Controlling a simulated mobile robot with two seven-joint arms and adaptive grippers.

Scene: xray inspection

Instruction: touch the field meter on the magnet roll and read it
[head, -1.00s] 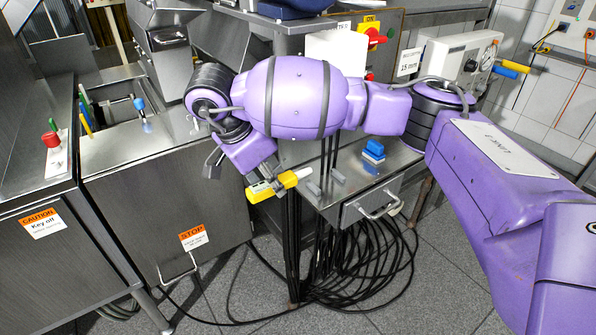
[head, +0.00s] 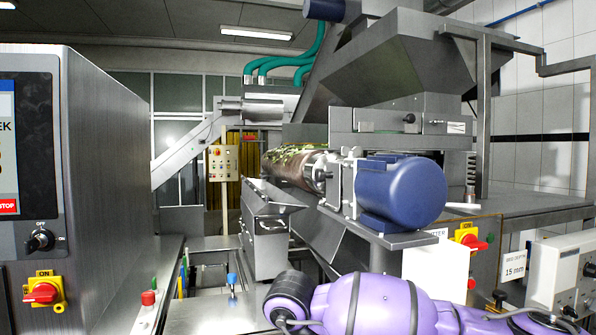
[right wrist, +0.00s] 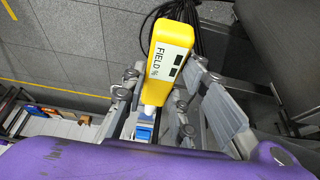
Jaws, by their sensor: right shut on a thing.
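The yellow field meter (right wrist: 172,55) is held between the fingers of my right gripper (right wrist: 160,95) in the right wrist view. Its face reads "FIELD %" beside two small dark windows; I cannot make out a reading. In the head view a brown metallic roll (head: 296,168) with green bits on top, the likely magnet roll, lies beside a blue motor (head: 402,193). My right arm's purple links show at the bottom of the head view; its gripper and the meter are out of that view. The meter is over the floor, apart from the roll. My left gripper is not in view.
A steel chute (head: 265,235) stands below and left of the roll. A control cabinet (head: 105,170) fills the left side. A white sign (head: 425,268) and a red-yellow switch (head: 470,238) stand at the right. A big hopper (head: 410,55) hangs above.

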